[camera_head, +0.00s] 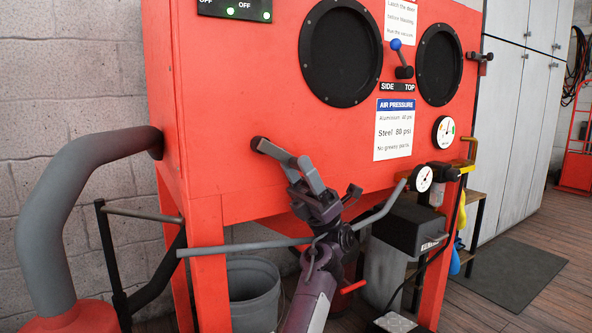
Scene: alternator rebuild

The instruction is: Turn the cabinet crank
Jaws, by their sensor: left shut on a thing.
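The red cabinet (285,110) fills the middle of the view. The crank (274,150) sits low on its front face, left of the air pressure sign. Its dark hub meets the panel and a grey arm slants down to the right. My left gripper (307,178) reaches up from below and is shut on the outer end of the crank. Its fingers hide most of the crank's grip. My right gripper is out of view.
Two round black ports (340,53) and a blue-knobbed lever (400,58) are above the crank. A grey hose (70,190) curves into the cabinet's left side. A bucket (253,292) stands underneath.

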